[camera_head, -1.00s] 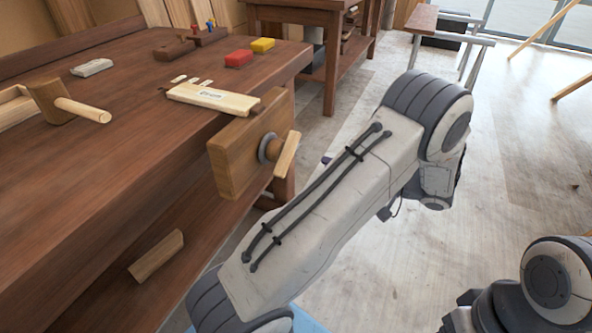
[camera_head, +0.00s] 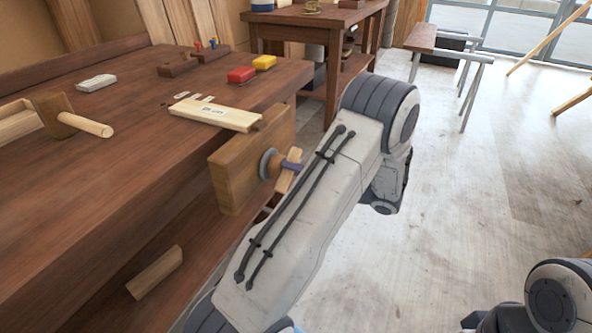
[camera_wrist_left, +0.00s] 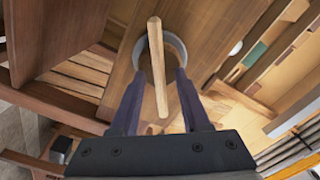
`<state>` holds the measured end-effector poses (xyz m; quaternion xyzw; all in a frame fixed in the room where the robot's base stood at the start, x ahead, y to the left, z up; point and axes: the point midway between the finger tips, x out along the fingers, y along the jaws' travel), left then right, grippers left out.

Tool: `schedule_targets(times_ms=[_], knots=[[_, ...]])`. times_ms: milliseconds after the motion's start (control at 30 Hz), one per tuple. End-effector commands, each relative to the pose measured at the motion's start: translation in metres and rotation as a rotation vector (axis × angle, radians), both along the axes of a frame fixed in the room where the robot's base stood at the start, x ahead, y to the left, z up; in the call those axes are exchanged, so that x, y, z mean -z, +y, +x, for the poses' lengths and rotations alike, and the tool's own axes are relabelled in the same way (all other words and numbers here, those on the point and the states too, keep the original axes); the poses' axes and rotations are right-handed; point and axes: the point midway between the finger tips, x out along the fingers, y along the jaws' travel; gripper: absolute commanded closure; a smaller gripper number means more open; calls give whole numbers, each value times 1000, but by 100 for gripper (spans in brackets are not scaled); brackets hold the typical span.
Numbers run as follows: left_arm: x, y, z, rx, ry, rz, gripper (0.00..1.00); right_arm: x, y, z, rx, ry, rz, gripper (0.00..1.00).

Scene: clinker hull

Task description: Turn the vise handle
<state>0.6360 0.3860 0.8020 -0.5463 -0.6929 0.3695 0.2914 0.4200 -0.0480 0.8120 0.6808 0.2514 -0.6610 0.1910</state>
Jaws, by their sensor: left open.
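The vise has a wooden jaw block (camera_head: 240,172) on the end of the workbench, with a grey metal collar (camera_head: 267,163). Its handle is a pale wooden bar (camera_head: 283,184), partly hidden by my arm. In the left wrist view the handle (camera_wrist_left: 157,60) stands nearly upright in front of the collar (camera_wrist_left: 172,44). My left gripper (camera_wrist_left: 157,76) is open, with one dark finger on each side of the bar. Gaps show between the fingers and the bar. In the head view a finger of my left gripper (camera_head: 291,166) shows at the handle. My right gripper is not visible.
A wood offcut (camera_head: 155,272) lies on the lower shelf. Open floor (camera_head: 470,190) lies to the right.

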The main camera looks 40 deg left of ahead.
Motion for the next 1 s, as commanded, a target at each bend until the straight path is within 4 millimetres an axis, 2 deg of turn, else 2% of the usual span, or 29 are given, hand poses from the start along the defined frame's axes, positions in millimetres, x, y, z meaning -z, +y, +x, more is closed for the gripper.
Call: schedule_targets(times_ms=[133, 200, 267, 667, 1000], knots=[[0, 0, 0, 0, 0, 0, 54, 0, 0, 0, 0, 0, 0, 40], [0, 0, 0, 0, 0, 0, 80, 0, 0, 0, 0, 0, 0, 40], [0, 0, 0, 0, 1, 0, 100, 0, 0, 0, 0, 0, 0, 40], [0, -1, 0, 0, 44, -10, 100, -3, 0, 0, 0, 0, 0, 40], [0, -1, 1, 1, 257, -62, 100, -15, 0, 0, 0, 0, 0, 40]])
